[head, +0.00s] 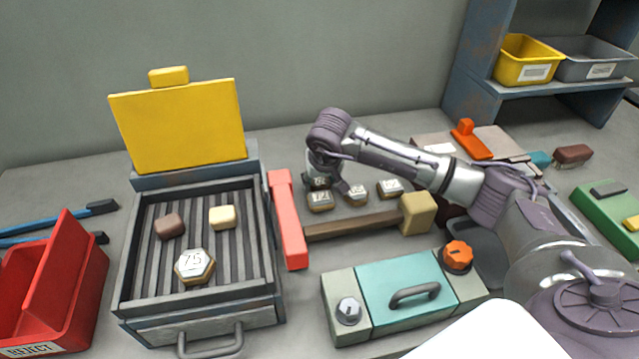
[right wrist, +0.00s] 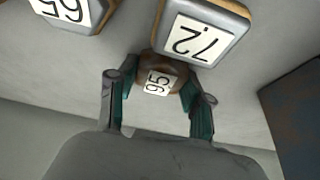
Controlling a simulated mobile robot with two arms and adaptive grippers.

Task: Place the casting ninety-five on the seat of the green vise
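The casting ninety-five (right wrist: 157,78), a small brown piece with a white "95" label, lies between the fingers of my right gripper (right wrist: 157,100) in the right wrist view. The fingers stand apart on either side of it, with a gap at the left finger. In the head view my right gripper (head: 334,184) is low at the back of the bench, by the row of castings, and largely covers the ninety-five. A green fixture (head: 612,212) with grey and yellow parts is cut off at the right edge; I cannot tell if it is the green vise. My left gripper is out of view.
Casting 72 (right wrist: 203,32) and casting 65 (right wrist: 72,10) lie close by. A grill tray (head: 265,270) holds a 75 casting (head: 195,266) and two small blocks. A red bar (head: 287,220), a mallet (head: 350,225), a teal box (head: 400,285) and a red reject bin (head: 85,285) crowd the bench.

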